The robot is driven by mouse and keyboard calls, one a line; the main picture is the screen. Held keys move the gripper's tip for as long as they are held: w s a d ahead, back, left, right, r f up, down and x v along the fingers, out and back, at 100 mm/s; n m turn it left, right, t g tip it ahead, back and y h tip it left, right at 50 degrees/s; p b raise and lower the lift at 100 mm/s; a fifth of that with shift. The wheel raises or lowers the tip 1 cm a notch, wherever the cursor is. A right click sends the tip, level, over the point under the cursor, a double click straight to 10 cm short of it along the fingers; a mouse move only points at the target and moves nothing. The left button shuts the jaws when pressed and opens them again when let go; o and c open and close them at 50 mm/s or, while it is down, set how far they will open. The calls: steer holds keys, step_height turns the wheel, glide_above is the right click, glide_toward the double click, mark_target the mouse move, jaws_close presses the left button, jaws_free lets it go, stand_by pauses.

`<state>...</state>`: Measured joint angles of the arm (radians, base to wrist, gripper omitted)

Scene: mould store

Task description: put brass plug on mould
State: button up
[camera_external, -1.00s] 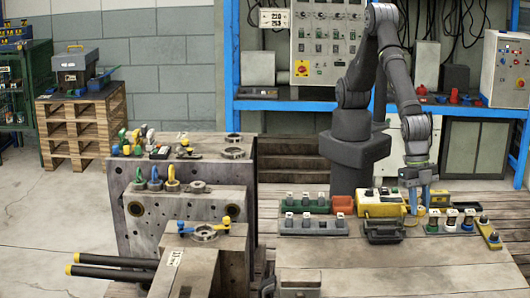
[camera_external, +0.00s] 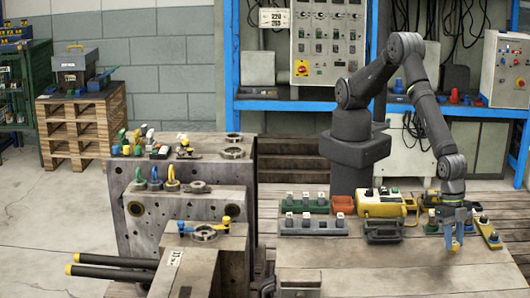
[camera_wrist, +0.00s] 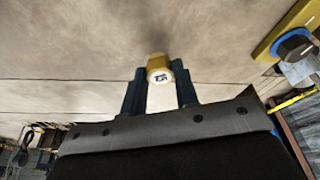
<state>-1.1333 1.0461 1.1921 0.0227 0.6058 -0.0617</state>
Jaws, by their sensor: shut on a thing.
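A brass plug (camera_wrist: 159,70) with a white end label marked 15 sits between the blue fingers in the wrist view. My gripper (camera_wrist: 160,85) is shut on it. In the external view my gripper (camera_external: 453,236) points down over the right part of the wooden table, with the small yellow plug (camera_external: 455,246) at its tips. The mould (camera_external: 170,228) is a large grey steel block at the left, with round rings and holes on its stepped top. My gripper is far to the right of it.
A grey rack (camera_external: 313,226), a green rack (camera_external: 305,206), a yellow box (camera_external: 377,209) and a dark case (camera_external: 383,230) stand between gripper and mould. A yellow block (camera_external: 489,233) lies right of my gripper. Eye bolts (camera_external: 172,182) stand on the mould. The front tabletop is largely clear.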

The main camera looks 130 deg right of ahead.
steer(key=shift+f, duration=0.3)
steer(key=shift+f, duration=0.2)
steer(key=o, duration=1)
steer(key=shift+r, duration=0.1)
steer(key=v, duration=1.2)
steer(key=shift+r, duration=0.1)
